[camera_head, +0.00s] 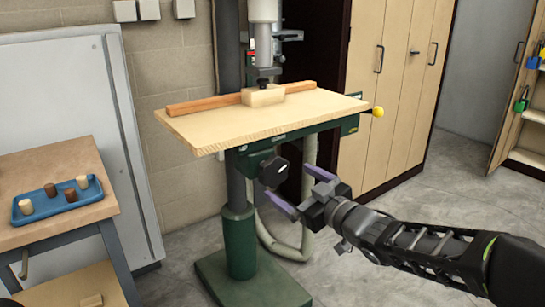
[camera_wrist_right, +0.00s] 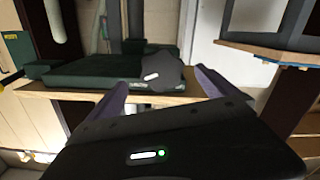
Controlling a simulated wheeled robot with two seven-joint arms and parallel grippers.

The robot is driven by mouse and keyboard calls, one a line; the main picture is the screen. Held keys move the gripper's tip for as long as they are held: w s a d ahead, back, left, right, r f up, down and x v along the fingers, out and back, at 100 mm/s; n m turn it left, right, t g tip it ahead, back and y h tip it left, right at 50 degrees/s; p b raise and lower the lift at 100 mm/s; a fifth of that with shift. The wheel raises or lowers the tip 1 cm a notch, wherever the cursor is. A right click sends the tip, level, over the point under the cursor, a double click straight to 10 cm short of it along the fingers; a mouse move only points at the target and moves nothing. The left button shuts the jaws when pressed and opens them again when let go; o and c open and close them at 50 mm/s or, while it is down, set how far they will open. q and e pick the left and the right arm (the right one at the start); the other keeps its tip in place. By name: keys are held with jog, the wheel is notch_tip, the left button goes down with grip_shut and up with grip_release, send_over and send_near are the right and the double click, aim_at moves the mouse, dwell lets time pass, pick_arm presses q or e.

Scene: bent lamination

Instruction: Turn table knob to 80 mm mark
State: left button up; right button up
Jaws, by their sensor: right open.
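A dark, lobed table knob (camera_head: 273,171) with a small white mark sits under the wooden drill-press table (camera_head: 225,132), at the front of its green bracket. In the right wrist view the knob (camera_wrist_right: 160,73) shows between my finger tips, with its white mark visible. My right gripper (camera_head: 290,183) is open and empty. Its purple-grey fingers point toward the knob, one on each side of it in the picture, and I cannot tell whether they touch it. I cannot make out any millimetre scale or 80 mm mark. My left gripper is out of view.
The press column (camera_head: 237,205) and green base stand behind the knob, with a grey hose (camera_head: 309,195) alongside. A yellow ball (camera_head: 378,112) sticks out at the table's right end. A workbench (camera_head: 60,180) with a blue tray (camera_head: 62,203) of several pegs stands left. Wooden cabinets stand behind.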

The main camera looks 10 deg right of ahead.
aim_at(277, 173)
jog(key=m, duration=0.5)
jog(key=shift+a+r, duration=0.1)
jog(key=shift+r, duration=0.15)
jog(key=shift+w, duration=0.1)
jog(key=b+x, duration=0.1)
jog(key=x, duration=0.5)
jog(key=shift+w+a, duration=0.15)
jog(key=shift+w, duration=0.05)
jog(key=shift+w+a+b, duration=0.2)
jog(key=shift+w+b, duration=0.1)
jog(key=shift+w, duration=0.2)
jog(key=shift+r, duration=0.1)
jog(key=c, duration=1.3)
